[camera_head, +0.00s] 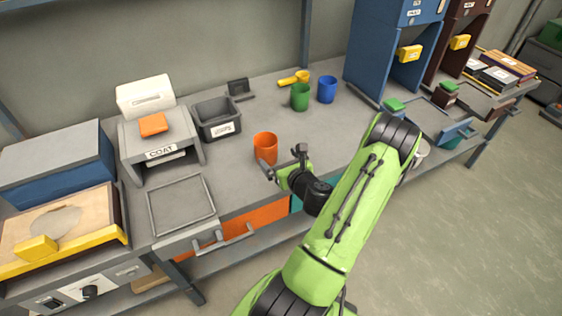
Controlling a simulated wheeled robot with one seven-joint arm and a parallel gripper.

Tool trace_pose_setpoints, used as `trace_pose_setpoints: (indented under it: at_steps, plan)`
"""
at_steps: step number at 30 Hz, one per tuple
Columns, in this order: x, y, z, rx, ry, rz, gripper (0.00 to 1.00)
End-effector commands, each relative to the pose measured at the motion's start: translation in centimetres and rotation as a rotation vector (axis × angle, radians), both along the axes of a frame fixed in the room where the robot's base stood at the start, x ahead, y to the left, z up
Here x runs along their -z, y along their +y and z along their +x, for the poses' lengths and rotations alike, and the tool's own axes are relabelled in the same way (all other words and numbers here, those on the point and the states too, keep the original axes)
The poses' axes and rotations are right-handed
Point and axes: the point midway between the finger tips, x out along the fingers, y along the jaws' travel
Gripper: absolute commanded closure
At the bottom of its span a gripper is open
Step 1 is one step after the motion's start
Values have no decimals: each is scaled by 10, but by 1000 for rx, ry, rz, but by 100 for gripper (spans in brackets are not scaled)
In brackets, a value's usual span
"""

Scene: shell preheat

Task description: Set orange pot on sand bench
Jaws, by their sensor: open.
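The orange pot (265,146) stands upright on the grey workbench, near its front edge. My gripper (281,160) is open and empty, just to the right and front of the pot. One finger shows near the pot's lower front and the other to its right. I cannot tell whether either touches it. A yellow-edged bench with a sandy top (90,212) at the far left looks like the sand bench.
A green pot (300,97) and a blue pot (327,89) stand behind to the right. A grey bin (217,119), the COAT stand (162,150) and a framed grey plate (181,206) lie between the orange pot and the sandy bench. Blue cabinet (376,52) stands right.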

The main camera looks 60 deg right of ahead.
Motion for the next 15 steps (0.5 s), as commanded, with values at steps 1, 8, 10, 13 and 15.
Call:
trace_pose_setpoints:
  at_steps: [1,8,10,13,15]
  plan:
    - [-1,2,-4,3,-2,1,0]
    - [-5,6,-3,-17,4,-14,0]
    - [-14,20,13,-111,37,-83,0]
    - [-39,74,58,-426,142,-316,0]
    - [-53,129,84,-713,235,-544,0]
